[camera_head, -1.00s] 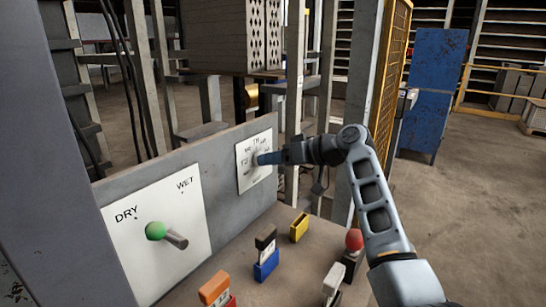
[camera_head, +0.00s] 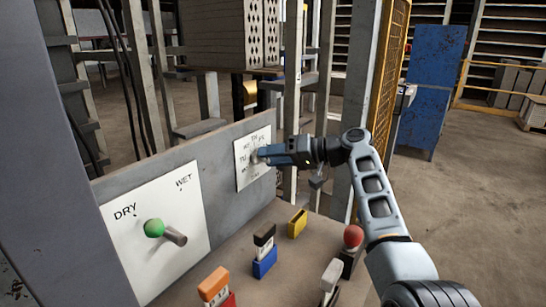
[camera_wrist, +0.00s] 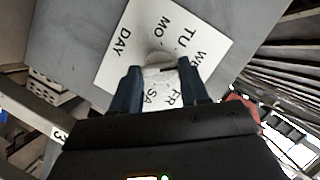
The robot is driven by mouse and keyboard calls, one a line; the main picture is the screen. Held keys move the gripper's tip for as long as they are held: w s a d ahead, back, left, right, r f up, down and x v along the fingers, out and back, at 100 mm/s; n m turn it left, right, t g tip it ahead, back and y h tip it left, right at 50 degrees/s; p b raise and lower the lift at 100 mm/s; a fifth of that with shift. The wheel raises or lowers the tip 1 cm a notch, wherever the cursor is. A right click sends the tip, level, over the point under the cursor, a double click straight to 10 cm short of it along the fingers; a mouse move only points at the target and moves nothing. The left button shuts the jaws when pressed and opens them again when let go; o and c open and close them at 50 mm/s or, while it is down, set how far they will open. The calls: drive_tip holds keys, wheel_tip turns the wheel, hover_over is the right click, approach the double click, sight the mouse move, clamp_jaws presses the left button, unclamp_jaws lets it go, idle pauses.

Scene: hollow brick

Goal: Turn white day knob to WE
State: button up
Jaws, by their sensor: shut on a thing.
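The white day knob (camera_wrist: 158,60) sits on a white dial plate (camera_wrist: 112,62) lettered DAY, MO, TU, WE, FR and SA in the wrist view. My gripper (camera_wrist: 163,72) is shut on the knob, one blue-grey finger on each side. A short dark mark shows by the knob, but I cannot tell clearly which letters it points at. In the head view, the dial plate (camera_head: 243,172) is on the grey panel, and my gripper (camera_head: 260,156) reaches it from the right and hides most of the knob.
A DRY/WET plate (camera_head: 135,250) with a green-balled lever (camera_head: 154,228) is at the left of the panel. On the shelf below stand a yellow block (camera_head: 297,224), a blue-based switch (camera_head: 264,262), an orange switch (camera_head: 213,285), a white switch (camera_head: 331,275) and a red-balled lever (camera_head: 352,238).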

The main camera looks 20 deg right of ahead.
drive_tip(key=o, duration=1.1)
drive_tip(key=shift+c, duration=0.2)
drive_tip(key=v, duration=0.7)
drive_tip(key=shift+s+d+b, duration=0.2)
drive_tip(key=shift+d+b, duration=0.1)
drive_tip(key=shift+b, duration=0.15)
drive_tip(key=shift+s+d+r, duration=0.1)
